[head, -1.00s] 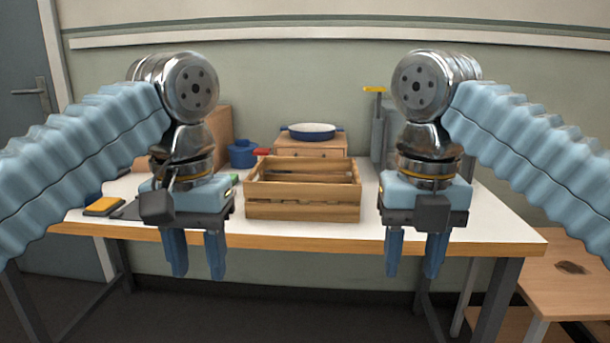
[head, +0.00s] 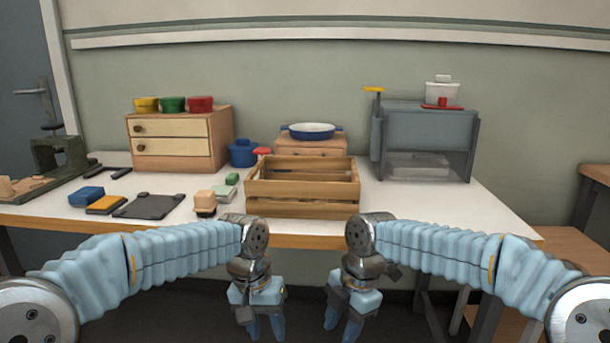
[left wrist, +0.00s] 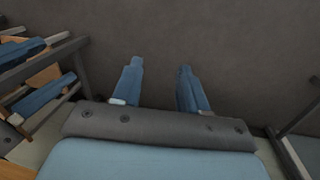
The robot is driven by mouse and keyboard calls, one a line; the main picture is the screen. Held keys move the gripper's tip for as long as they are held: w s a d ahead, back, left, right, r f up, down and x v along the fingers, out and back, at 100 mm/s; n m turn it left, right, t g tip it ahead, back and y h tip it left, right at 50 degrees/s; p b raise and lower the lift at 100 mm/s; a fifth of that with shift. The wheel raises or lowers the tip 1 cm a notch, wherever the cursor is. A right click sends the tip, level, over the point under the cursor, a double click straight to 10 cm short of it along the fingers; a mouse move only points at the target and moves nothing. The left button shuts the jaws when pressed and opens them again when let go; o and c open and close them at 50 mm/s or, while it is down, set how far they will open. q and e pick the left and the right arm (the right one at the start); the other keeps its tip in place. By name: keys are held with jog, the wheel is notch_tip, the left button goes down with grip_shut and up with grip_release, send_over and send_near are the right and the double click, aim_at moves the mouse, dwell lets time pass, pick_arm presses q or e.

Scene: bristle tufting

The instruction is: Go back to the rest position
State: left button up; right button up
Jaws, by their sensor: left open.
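My left gripper (head: 264,326) hangs low in front of the table's front edge, below the wooden crate. In the left wrist view its two blue fingers (left wrist: 160,88) stand apart with nothing between them, over the grey floor. My right gripper (head: 341,322) hangs beside it to the right, also below the table edge, fingers pointing down. Its two fingers show apart with nothing seen between them. Both arms are lowered, and neither gripper touches anything on the table.
The white table (head: 440,212) holds a wooden crate (head: 301,208) at its front middle, a drawer box (head: 178,143) with coloured bowls, and a grey cabinet (head: 428,140) at right. A dark mat (head: 150,206) and small blocks lie at left. The front right tabletop is clear.

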pick_arm(q)
jog(key=s+f+n+h, duration=0.1)
jog(key=s+f, duration=0.2)
jog(key=f, duration=1)
jog(key=s+f+h, duration=0.1)
jog(key=s+f, duration=0.1)
jog(key=f, duration=1.2)
pick_arm(e)
jog(key=s+f+m+y, duration=0.1)
jog(key=s+f+m, duration=0.2)
jog(key=f+m, duration=0.7)
jog(key=s+f+m+y, duration=0.15)
jog(key=f+m, duration=0.25)
jog(key=f, duration=1.2)
pick_arm(q)
jog(key=s+a+f+n+t, duration=0.1)
jog(key=s+a+f+n, duration=0.1)
jog(key=s+f, duration=0.8)
jog(key=s+a, duration=0.1)
jog(key=s, duration=0.1)
jog(key=shift+s+a+n, duration=0.3)
jog(key=shift+a, duration=0.05)
pick_arm(e)
jog(key=s+d+f+m+t, duration=0.1)
jog(key=s+d+f+m, duration=0.3)
jog(key=s+f+m, duration=0.7)
jog(key=shift+s+f+m+h, duration=0.3)
jog(key=shift+s+m+h, duration=0.15)
jog(key=shift+s+m, duration=0.55)
